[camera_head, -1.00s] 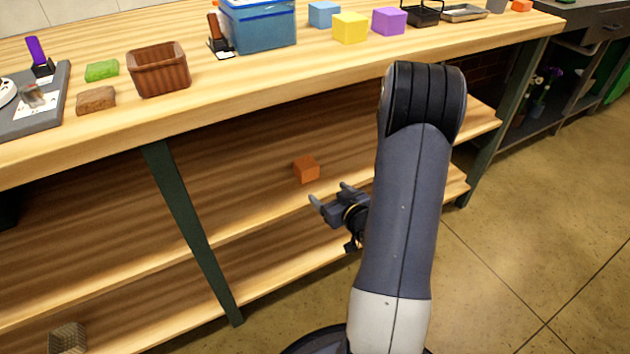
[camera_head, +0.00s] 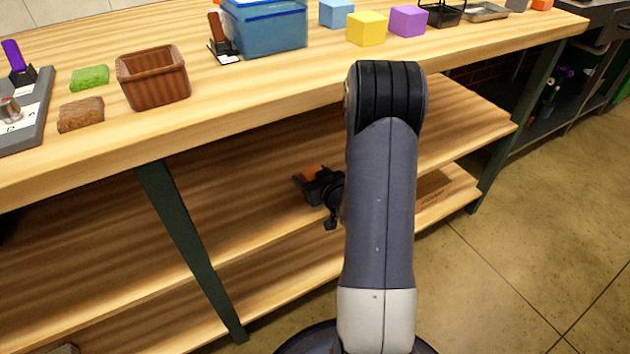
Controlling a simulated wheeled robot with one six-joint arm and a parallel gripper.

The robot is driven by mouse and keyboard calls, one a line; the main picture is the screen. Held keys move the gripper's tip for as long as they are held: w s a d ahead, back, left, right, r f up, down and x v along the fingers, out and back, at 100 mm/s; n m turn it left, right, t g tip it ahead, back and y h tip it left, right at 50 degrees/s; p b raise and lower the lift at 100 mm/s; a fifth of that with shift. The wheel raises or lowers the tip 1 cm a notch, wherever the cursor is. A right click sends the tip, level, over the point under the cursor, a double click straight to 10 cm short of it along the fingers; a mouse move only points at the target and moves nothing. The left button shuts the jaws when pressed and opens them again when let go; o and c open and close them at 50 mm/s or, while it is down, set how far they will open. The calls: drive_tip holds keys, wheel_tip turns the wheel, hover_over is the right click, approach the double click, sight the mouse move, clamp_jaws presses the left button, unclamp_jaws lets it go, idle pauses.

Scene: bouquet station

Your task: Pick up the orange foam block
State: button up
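Another orange block (camera_head: 542,4) shows at the far right end of the worktop.
The worktop (camera_head: 240,90) hangs above the shelf (camera_head: 255,215), and a dark green leg (camera_head: 185,235) stands to the left. On top are a brown basket (camera_head: 153,80), a blue bin (camera_head: 265,28), and yellow (camera_head: 367,29) and purple (camera_head: 408,21) blocks.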

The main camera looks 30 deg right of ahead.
drive_tip(key=c, duration=0.7)
